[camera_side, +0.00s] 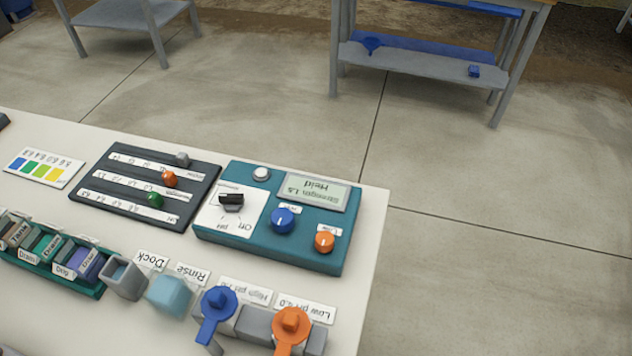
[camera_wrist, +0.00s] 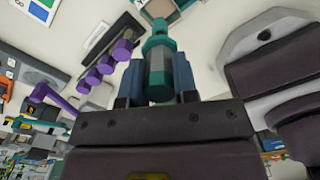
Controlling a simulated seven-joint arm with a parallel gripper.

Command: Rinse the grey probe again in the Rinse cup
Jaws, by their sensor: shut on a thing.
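In the wrist view my gripper (camera_wrist: 159,80) is shut on an upright grey cylinder with teal bands, apparently the grey probe (camera_wrist: 157,68). Its far end points to the top of that view; I cannot tell whether it is in or over a cup. The side view shows neither my gripper nor the probe.
Right of the Rinse cup are the blue-lidded High pH cup (camera_side: 217,305) and orange-lidded Low pH cup (camera_side: 291,325). A teal controller (camera_side: 270,255) reads "Held"; a dark slider board (camera_side: 120,200) is beside it. A teal rack (camera_side: 45,265) stands left. The right table edge is near.

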